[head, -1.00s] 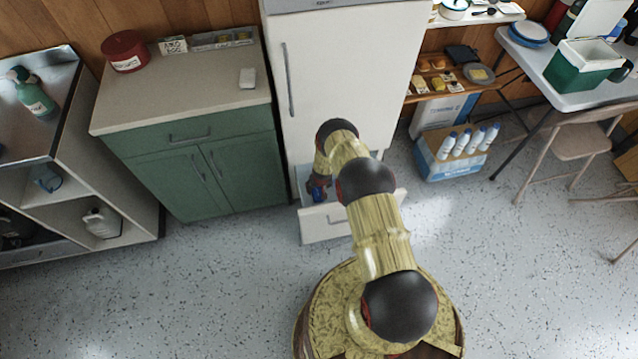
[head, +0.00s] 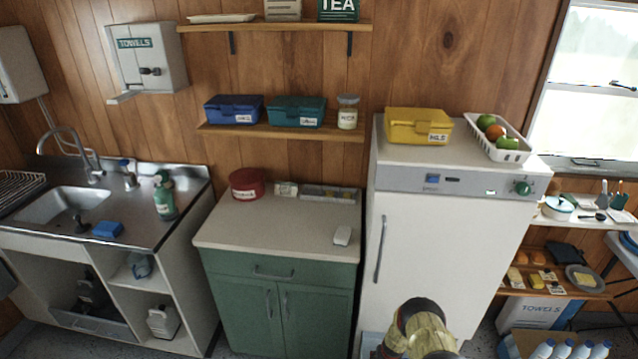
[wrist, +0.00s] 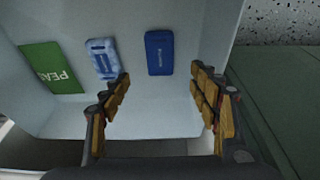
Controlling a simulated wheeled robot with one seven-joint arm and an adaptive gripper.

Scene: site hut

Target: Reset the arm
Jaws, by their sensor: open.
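My gripper (wrist: 160,112) shows in the wrist view with its two padded fingers spread apart and nothing between them. It is over a white-walled drawer (wrist: 165,120) that holds a green packet marked "PEA" (wrist: 50,70), a pale blue packet (wrist: 102,58) and a dark blue packet (wrist: 159,53). The fingers are nearer than the packets. In the head view only part of my arm (head: 420,330) shows at the bottom edge, in front of the white fridge (head: 430,250); the gripper is outside that view.
Left of the fridge stands a green cabinet (head: 275,290) with a red tin (head: 247,183) on its top. A yellow box (head: 410,125) and a white fruit basket (head: 510,152) sit on the fridge. A sink unit (head: 110,215) is at the left.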

